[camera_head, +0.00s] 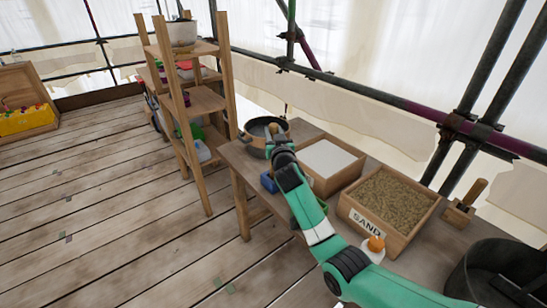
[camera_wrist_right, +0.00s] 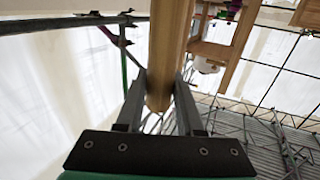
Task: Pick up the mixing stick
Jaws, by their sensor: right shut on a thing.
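The mixing stick (camera_wrist_right: 168,55) is a thick, round, light-wood rod in the right wrist view, running from the top edge down between the fingers. My right gripper (camera_wrist_right: 160,92) is shut on it, with one grey finger on each side. In the head view my right gripper (camera_head: 273,137) is over the dark pot (camera_head: 253,149) at the far end of the table, and a small wooden end of the stick (camera_head: 272,128) shows there. The arm hides the rest of the stick. My left gripper is not in view.
On the table stand a box of white powder (camera_head: 328,160), a box marked SAND (camera_head: 388,203), a wooden trowel-like tool (camera_head: 463,205) and a large black bucket (camera_head: 500,275). A wooden shelf (camera_head: 195,100) stands left of the table. Scaffold poles (camera_head: 400,103) run behind.

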